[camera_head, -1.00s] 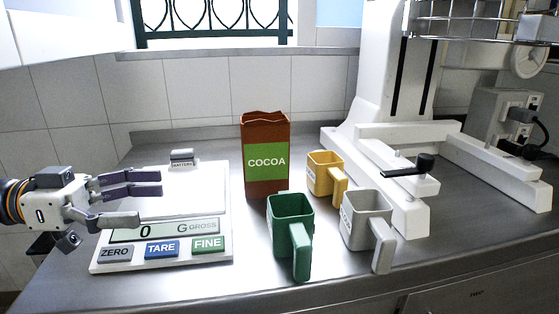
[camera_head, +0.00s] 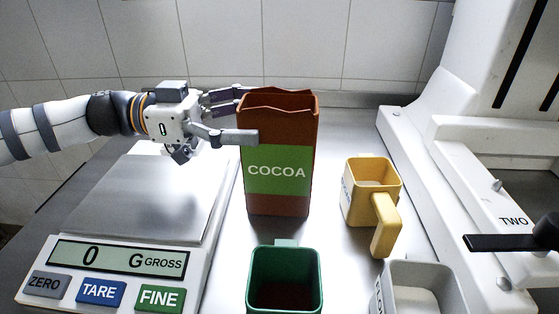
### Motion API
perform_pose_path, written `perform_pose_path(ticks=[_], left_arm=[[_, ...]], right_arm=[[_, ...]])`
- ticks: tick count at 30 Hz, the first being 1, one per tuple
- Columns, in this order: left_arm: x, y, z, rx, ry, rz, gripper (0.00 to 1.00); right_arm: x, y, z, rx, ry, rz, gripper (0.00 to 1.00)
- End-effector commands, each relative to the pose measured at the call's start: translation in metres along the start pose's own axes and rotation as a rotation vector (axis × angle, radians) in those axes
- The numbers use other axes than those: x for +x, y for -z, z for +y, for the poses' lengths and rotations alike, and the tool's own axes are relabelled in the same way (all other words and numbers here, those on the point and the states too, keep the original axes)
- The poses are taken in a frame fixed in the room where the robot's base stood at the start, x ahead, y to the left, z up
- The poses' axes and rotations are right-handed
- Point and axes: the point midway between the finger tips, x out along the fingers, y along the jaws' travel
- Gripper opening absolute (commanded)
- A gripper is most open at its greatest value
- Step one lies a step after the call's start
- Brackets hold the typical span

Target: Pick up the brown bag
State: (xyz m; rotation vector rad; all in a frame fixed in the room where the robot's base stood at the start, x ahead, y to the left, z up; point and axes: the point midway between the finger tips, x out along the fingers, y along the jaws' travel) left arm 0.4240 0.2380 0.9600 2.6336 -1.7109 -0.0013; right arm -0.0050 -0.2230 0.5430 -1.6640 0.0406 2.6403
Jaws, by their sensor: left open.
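The brown bag (camera_head: 278,203) stands upright on the metal counter, with a green label reading COCOA and an open, jagged top. My left gripper (camera_head: 245,115) is at the bag's upper left, with its fingers pointing right. The jaws are open. The near finger overlaps the bag's front left edge in the picture, and the far fingers reach toward the back of its top edge. I cannot tell whether any finger touches the bag. My right gripper is not in view.
A white scale (camera_head: 105,230) reading 0 lies left of the bag, under my left arm. A green mug (camera_head: 284,262) stands in front of the bag, a yellow mug (camera_head: 371,205) right of it, and a grey mug (camera_head: 425,285) front right. White equipment (camera_head: 440,170) stands at right.

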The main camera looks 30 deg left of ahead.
Motion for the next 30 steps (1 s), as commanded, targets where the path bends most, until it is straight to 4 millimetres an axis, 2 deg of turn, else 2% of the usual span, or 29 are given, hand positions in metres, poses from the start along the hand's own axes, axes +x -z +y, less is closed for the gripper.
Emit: perform_pose_path(ticks=[3,6,13,14,22,30], left_arm=[[0.024,0.003,0.005,0.0,-0.005,-0.001,0.8],[0.036,0.001,0.004,-0.001,-0.004,-0.001,0.8],[0.039,0.002,0.004,0.001,0.0,0.0,0.8],[0.039,0.002,0.004,0.001,0.0,0.0,0.75],[0.039,0.002,0.004,0.001,-0.001,0.0,0.14],[0.038,0.006,0.004,0.003,-0.001,0.001,0.13]], right_arm=[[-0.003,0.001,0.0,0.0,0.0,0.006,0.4],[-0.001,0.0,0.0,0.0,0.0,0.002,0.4],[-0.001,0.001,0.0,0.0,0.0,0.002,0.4],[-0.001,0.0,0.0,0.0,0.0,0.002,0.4],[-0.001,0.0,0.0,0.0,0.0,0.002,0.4],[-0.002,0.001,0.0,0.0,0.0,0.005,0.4]])
